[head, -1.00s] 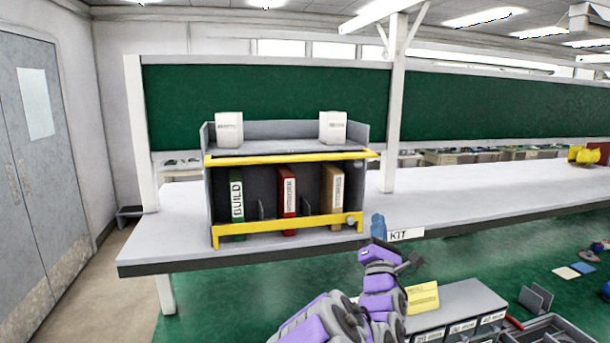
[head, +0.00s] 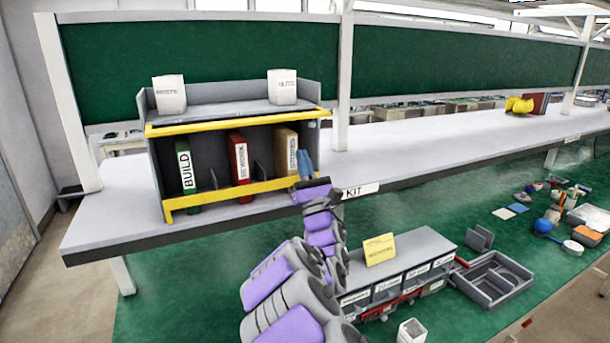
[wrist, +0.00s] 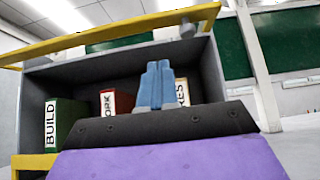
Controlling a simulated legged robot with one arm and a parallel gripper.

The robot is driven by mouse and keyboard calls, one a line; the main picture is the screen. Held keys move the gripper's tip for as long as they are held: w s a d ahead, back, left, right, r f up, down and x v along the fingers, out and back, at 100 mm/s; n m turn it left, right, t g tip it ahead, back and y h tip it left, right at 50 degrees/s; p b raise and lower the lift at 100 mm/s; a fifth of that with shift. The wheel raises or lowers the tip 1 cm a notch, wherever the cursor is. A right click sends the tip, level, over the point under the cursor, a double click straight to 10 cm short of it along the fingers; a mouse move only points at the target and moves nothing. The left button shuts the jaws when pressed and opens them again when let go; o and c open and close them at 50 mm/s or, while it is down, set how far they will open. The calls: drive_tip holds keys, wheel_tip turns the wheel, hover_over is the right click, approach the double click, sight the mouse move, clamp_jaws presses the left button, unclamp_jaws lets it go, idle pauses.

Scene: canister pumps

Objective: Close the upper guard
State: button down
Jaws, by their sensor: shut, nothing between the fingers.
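The upper guard (head: 235,123) is a yellow bar along the top front edge of a dark grey shelf unit (head: 155,175). In the wrist view the upper guard (wrist: 120,34) juts out overhead, in front of the unit's top. A second yellow guard (head: 235,191) crosses low in front of the books. My gripper (head: 304,164) has blue fingers. It is shut and empty, in front of the unit's right end, below the upper guard and apart from it. In the wrist view the fingers (wrist: 155,84) are together and hide part of the books behind.
Green, red and tan books (head: 238,158) stand in the unit. Two white boxes (head: 170,94) sit on its top. A grey drawer block (head: 400,265) and an open tray (head: 494,283) are at the lower right.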

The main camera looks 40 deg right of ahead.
sight(294, 119)
wheel_tip(294, 119, up, 6)
drive_tip(key=w, duration=0.1)
drive_tip(key=shift+w+r+b, duration=0.2)
drive_tip(key=shift+w+b, duration=0.15)
drive_tip(key=shift+b, duration=0.1)
drive_tip(key=shift+s+a+r+g+y+p, duration=0.2)
drive_tip(key=shift+a+r+g+y+p, duration=0.1)
drive_tip(key=shift+r+p, duration=0.15)
